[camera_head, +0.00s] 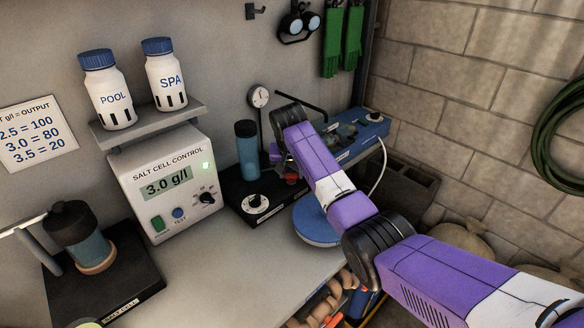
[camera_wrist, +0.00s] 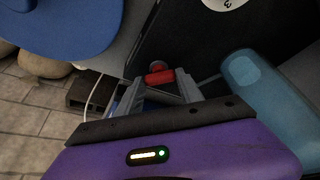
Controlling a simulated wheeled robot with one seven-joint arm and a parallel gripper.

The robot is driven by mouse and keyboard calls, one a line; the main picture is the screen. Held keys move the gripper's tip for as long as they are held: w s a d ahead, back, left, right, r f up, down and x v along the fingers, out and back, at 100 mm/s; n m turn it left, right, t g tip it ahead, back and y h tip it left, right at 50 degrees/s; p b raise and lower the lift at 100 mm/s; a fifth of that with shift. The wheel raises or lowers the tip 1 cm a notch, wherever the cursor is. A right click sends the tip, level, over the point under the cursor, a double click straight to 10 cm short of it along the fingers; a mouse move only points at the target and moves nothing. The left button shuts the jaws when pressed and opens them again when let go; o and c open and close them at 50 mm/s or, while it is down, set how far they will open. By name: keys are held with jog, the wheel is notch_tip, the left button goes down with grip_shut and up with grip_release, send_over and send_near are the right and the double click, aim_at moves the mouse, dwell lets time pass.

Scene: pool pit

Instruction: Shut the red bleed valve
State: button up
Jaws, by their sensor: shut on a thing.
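The red bleed valve (camera_wrist: 159,77) shows in the wrist view as a small red handle between the two grey fingers of my gripper (camera_wrist: 161,83). The fingers are shut on it. In the head view a bit of red (camera_head: 291,181) shows low beside my gripper (camera_head: 278,155), at the black base plate (camera_head: 235,196). My arm and gripper hide most of the valve there, and I cannot tell how far its handle is turned.
A blue-grey cylinder (camera_head: 247,150) stands close to my gripper; it also shows in the wrist view (camera_wrist: 268,95). A round pressure gauge (camera_head: 259,97) rises behind. A blue round lid (camera_head: 318,226) lies in front. The salt cell control box (camera_head: 165,181) stands left.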

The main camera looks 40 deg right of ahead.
jog(key=m, duration=0.1)
jog(key=m+h, duration=0.1)
jog(key=m, duration=0.1)
jog(key=shift+w+a+g, duration=0.15)
jog(key=shift+g, duration=0.25)
jog(key=shift+w+f+m+g+b, duration=0.1)
jog(key=shift+m+g+b, duration=0.4)
jog(key=shift+m+b, duration=0.65)
jog(key=shift+m+g+h+b, duration=0.3)
jog(key=shift+m+b, duration=0.6)
jog(key=shift+m, duration=0.15)
jog(key=shift+w+m+g+b, duration=0.1)
jog(key=shift+m+g+b, duration=0.2)
jog(key=shift+m+b, duration=0.3)
jog(key=o, duration=1.4)
jog(key=shift+b+v, duration=0.4)
jog(key=shift+v, duration=3.6)
